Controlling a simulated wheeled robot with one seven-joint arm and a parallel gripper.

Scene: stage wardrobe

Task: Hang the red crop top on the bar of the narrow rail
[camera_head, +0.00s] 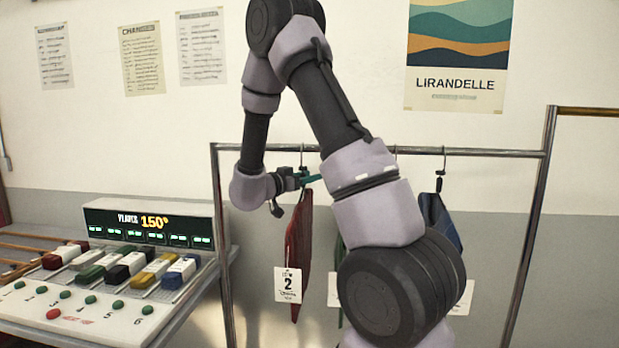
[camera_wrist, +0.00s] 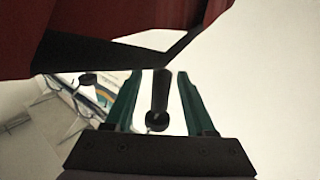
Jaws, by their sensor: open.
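The red crop top (camera_head: 298,240) hangs below the left part of a metal rail's bar (camera_head: 480,152), with a white tag marked 2 (camera_head: 288,285). Its hanger hook reaches up to the bar. My gripper (camera_head: 308,180) is at the top of the garment, just under the bar. In the wrist view, my gripper's green fingers (camera_wrist: 158,76) are open on either side of a dark hanger stem (camera_wrist: 159,100), apart from it. The red cloth (camera_wrist: 110,18) and a dark hanger edge fill the upper left there. My arm hides part of the rail.
A dark blue garment (camera_head: 440,218) hangs farther right on the same bar; a green one (camera_head: 340,260) is partly behind my arm. A console (camera_head: 150,225) with coloured switches and a lit display stands left.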

